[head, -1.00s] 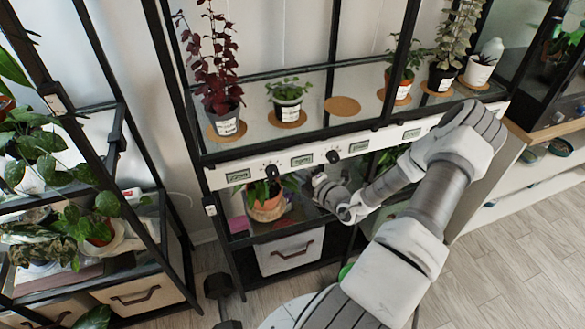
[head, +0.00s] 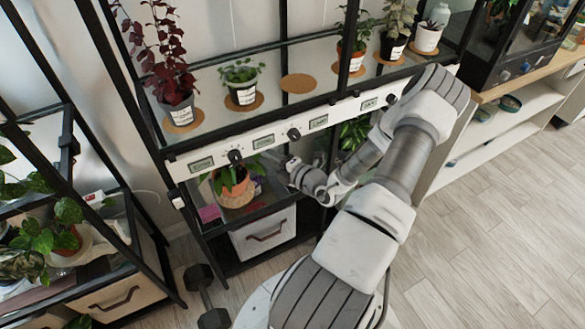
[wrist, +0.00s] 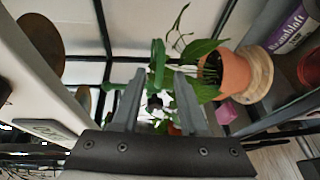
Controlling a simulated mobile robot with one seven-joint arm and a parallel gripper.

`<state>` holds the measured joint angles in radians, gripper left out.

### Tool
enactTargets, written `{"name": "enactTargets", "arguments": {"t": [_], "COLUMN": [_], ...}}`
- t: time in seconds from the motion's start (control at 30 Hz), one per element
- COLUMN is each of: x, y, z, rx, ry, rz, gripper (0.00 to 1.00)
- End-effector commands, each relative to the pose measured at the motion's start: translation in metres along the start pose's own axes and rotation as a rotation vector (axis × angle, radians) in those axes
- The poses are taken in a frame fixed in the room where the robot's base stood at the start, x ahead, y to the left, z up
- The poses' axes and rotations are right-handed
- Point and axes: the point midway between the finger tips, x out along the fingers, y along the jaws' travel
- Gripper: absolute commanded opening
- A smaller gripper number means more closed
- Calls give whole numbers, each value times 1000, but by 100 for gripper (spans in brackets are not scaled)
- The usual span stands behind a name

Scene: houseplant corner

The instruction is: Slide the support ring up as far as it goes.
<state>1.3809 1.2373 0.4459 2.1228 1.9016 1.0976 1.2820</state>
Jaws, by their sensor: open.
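A leafy plant in a terracotta pot (head: 231,183) stands on the lower shelf, left of my gripper in the head view. In the wrist view the same pot (wrist: 236,74) lies sideways at right, its leaves reaching towards my fingers. My gripper (wrist: 160,75) is open, with a bright green piece (wrist: 157,66) showing between or beyond its fingertips. I cannot tell whether that piece is the support ring or whether it touches a finger. In the head view my gripper (head: 286,165) is under the front panel, right of the pot; no ring can be made out there.
A white front panel (head: 270,136) with knobs and small displays runs just above my gripper. Potted plants stand on the glass shelf above. A white drawer (head: 265,237) is below the pot, and a dumbbell (head: 205,290) lies on the floor at left.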

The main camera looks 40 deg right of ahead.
Motion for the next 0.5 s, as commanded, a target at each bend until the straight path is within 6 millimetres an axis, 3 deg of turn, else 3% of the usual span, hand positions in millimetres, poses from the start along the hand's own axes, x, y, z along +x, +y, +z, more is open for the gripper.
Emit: {"name": "enactTargets", "arguments": {"t": [0.3,0.5], "x": [-81,-119], "y": [2,1], "z": [1,1], "rx": [2,1], "ry": [-5,-4], "rz": [-2,-1], "gripper": [44,44]}}
